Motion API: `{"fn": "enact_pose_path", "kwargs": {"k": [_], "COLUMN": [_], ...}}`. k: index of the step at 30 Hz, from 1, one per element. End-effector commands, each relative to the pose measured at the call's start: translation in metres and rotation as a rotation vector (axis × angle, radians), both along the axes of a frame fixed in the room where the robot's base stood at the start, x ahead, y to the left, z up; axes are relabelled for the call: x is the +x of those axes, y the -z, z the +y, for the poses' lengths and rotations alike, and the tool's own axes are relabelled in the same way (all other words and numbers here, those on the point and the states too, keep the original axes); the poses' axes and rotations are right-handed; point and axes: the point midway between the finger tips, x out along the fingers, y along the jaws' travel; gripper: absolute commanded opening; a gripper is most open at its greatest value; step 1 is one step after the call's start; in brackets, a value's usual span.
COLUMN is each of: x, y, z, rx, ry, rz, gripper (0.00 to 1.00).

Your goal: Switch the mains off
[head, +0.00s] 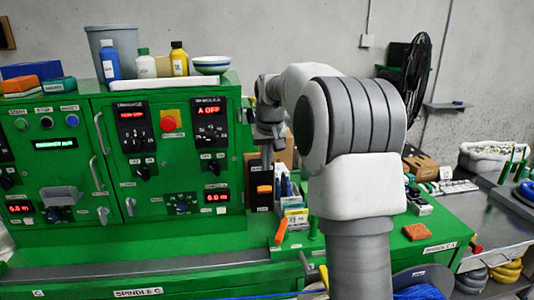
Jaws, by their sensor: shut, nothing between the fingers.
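The green control cabinet (160,180) fills the left and middle of the head view. A black box (259,203) with an orange switch-like part (264,189) stands at its right end; I cannot read whether it is the mains switch or its position. A red knob on a yellow plate (169,124) sits on the cabinet front, by a black panel with a red display reading "A OFF" (208,110). My gripper (267,168) points down, shut and empty, just above the orange part in the picture. Whether they touch is unclear. My arm hides what lies behind it on the right.
Bottles (178,60), a grey bin (113,42) and a bowl (210,65) stand on the cabinet. Small boxes (295,215) and an orange-handled tool (281,231) crowd the green bench. A blue cable (265,296) runs along the bottom. A white tub (492,158) is far right.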

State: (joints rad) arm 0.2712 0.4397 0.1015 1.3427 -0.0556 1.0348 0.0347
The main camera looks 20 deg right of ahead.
Motion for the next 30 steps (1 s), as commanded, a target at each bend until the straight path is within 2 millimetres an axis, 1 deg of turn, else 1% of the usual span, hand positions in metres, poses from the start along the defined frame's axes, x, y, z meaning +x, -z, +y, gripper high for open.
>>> {"fn": "enact_pose_path", "kwargs": {"k": [1, 6, 12, 17, 30], "x": [0.003, 0.014, 0.023, 0.025, 0.025], "y": [0.011, 0.044, 0.067, 0.076, 0.078], "z": [-0.001, -0.003, -0.004, -0.005, -0.005], "rx": [0.001, 0.002, 0.001, 0.000, -0.001], "ry": [0.000, 0.000, -0.001, -0.001, -0.001], "rz": [0.005, 0.004, 0.001, 0.000, -0.004], "gripper": [0.00, 0.00, 0.00, 0.00, 0.00]}}
